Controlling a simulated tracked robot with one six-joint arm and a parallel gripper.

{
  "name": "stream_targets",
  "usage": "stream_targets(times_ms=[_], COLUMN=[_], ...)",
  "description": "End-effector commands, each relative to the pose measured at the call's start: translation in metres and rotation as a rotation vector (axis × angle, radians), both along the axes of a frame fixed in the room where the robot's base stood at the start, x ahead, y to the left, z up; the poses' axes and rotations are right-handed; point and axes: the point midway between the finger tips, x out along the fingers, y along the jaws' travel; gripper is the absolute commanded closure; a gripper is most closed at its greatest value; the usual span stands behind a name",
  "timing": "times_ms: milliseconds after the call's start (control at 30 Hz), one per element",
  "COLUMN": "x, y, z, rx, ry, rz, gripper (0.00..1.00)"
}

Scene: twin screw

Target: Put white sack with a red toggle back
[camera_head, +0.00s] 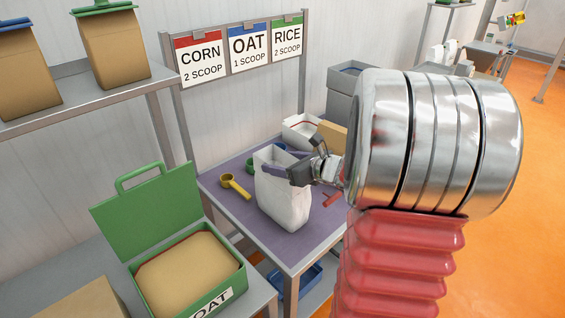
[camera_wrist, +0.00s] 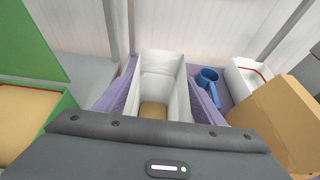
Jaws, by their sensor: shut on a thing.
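The white sack (camera_head: 283,203) stands upright, open at the top, over the purple mat of the bench; I cannot tell if its base touches. In the wrist view I look down into the white sack (camera_wrist: 162,65), with tan stuff at its bottom. A small red toggle (camera_head: 332,199) shows right of the sack in the head view; its attachment is unclear.
A brown carton (camera_wrist: 278,122) stands close right. An open green OAT bin (camera_head: 190,275) is at the left. CORN, OAT and RICE signs (camera_head: 249,47) hang behind.

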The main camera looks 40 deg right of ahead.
Motion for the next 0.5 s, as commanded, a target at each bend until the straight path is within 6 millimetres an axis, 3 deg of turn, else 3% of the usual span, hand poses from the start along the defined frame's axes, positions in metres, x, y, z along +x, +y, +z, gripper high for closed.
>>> stream_targets(times_ms=[333, 367, 500], x=[0.0001, -0.0001, -0.0001], y=[-0.0007, -0.0005, -0.0006], z=[-0.001, -0.0018, -0.0015], rx=[-0.002, -0.002, -0.001], ry=[-0.002, 0.0, 0.0], rz=[0.0, 0.0, -0.001], gripper=[0.64, 0.36, 0.26])
